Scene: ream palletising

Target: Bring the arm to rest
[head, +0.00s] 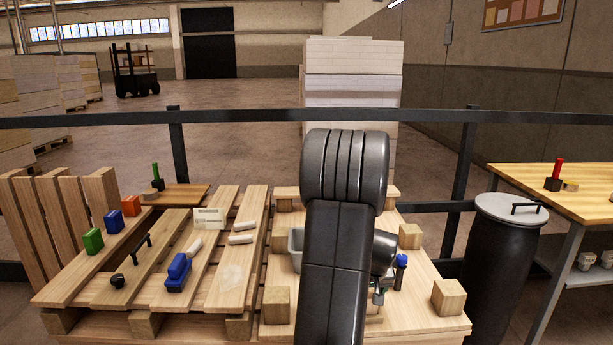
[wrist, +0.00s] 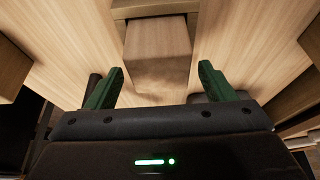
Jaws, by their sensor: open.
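My arm rises in front of the pallet in the head view and bends down behind itself. My gripper shows in the wrist view (wrist: 160,85) with its two green fingers well apart and nothing between them. A wooden block (wrist: 157,50) lies just beyond the fingertips, over light wooden boards. I cannot tell whether the block touches anything of mine. In the head view the fingers are mostly hidden behind my arm.
The slatted pallet (head: 140,285) holds a blue tool (head: 178,272), a black handle, white rolls and coloured blocks. Wooden blocks (head: 448,297) stand around my arm. A black bin (head: 505,260) and a table (head: 570,190) are at right. A black rail (head: 240,117) runs behind.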

